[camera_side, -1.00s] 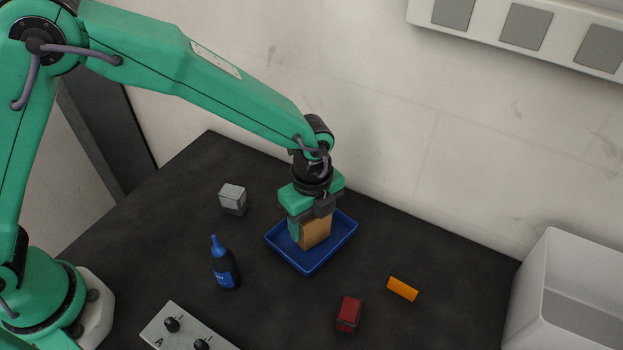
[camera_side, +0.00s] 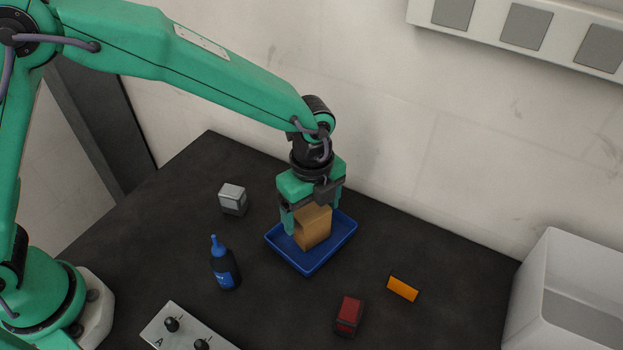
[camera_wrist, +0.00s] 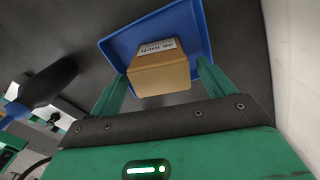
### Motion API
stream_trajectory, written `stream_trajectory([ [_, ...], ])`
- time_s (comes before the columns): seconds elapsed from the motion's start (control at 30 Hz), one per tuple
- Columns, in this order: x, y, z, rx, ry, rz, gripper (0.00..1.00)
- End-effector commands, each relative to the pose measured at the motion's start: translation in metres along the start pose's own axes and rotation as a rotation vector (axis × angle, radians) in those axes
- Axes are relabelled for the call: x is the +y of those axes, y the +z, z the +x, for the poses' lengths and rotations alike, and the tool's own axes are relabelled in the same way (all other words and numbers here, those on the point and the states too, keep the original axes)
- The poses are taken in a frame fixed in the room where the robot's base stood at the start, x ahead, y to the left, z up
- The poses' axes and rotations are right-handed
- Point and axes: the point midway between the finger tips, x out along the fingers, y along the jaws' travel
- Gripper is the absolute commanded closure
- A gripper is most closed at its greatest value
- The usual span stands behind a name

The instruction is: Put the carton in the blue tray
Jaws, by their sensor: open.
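The tan carton (camera_side: 314,229) sits inside the blue tray (camera_side: 311,266) on the dark table. In the wrist view the carton (camera_wrist: 160,75) shows a white printed label and lies against the blue tray (camera_wrist: 118,46) floor. My gripper (camera_side: 312,222) is open above the tray, with its fingers on either side of the carton. In the wrist view there is a gap between the fingers (camera_wrist: 160,85) and the carton.
A blue-capped dark bottle (camera_side: 225,265) and a grey box (camera_side: 233,198) stand left of the tray. A red box (camera_side: 349,314) and an orange block (camera_side: 403,288) lie to the right. A white bin (camera_side: 570,300) is at far right, and a control panel (camera_side: 185,330) is in front.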

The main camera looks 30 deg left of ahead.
Motion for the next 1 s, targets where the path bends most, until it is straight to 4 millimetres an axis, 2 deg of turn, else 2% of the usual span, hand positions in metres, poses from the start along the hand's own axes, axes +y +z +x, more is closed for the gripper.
stream_trajectory([
  [0.3,-0.001,0.000,-0.054,0.001,-0.004,0.000,0.18],
  [0.5,-0.001,0.000,-0.077,0.001,-0.002,0.000,0.18],
  [0.7,0.000,0.000,-0.087,0.000,0.000,0.000,0.18],
  [1.0,0.000,0.000,-0.088,0.000,0.000,0.000,0.18],
])
